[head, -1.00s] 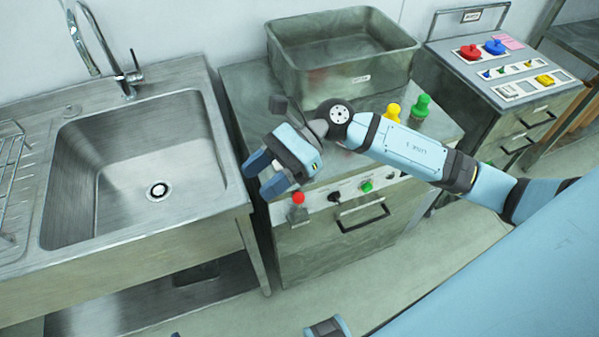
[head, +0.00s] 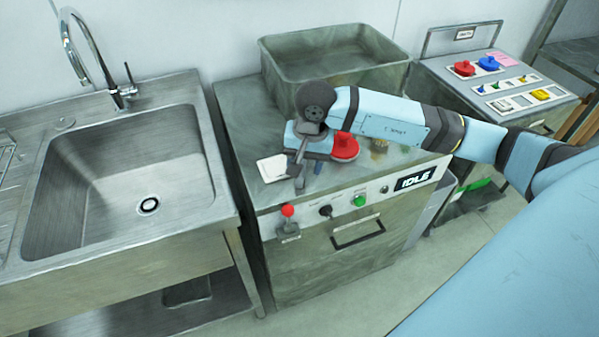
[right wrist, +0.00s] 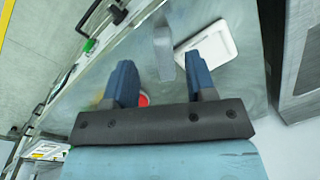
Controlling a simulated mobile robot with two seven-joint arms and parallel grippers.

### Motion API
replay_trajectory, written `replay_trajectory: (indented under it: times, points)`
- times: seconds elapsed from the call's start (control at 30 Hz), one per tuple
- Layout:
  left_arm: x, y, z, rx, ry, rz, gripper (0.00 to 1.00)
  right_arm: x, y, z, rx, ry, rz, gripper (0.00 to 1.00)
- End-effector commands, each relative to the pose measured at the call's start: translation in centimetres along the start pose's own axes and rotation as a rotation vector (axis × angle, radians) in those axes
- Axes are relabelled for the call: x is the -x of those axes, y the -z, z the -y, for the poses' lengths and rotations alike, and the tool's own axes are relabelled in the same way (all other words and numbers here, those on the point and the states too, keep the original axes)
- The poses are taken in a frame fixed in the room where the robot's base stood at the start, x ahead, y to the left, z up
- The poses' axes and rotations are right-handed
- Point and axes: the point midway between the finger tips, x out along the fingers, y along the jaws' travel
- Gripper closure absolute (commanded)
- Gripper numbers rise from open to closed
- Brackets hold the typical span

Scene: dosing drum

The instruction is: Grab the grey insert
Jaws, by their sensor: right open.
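The grey insert (right wrist: 164,48) is a slim upright block on the metal cabinet top in the right wrist view. In the head view it appears as a narrow grey shape (head: 301,152), partly mixed with the gripper's outline. My right gripper (right wrist: 160,76) is open, with its two blue fingers on either side of the insert's near end. I cannot tell whether either finger touches it. In the head view, my right gripper (head: 308,158) is low over the cabinet top, beside a white tray (head: 271,168). My left gripper is not in view.
A red knob-like piece (head: 345,146) stands close to the right of the gripper. A large metal basin (head: 335,60) is behind. The cabinet front has a red-tipped lever (head: 288,212), a green button (head: 360,200) and an IDLE display (head: 414,179). A sink (head: 120,180) is at left.

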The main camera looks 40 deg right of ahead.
Motion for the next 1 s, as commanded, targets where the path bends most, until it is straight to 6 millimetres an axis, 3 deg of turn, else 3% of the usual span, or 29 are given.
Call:
replay_trajectory:
  times: [0.17,0.5,0.77,1.0]
  points:
    - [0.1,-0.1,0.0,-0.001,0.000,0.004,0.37,-1.2,0.1,0.1,0.000,0.000,0.002,0.49]
    - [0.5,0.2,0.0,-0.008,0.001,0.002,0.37,-5.5,0.7,0.4,0.000,0.000,0.002,0.49]
    - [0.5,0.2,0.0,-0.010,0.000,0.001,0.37,-5.8,0.7,0.4,0.000,0.001,0.001,0.49]
    - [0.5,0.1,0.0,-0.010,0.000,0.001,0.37,-5.8,0.7,0.4,0.000,0.001,0.000,1.00]
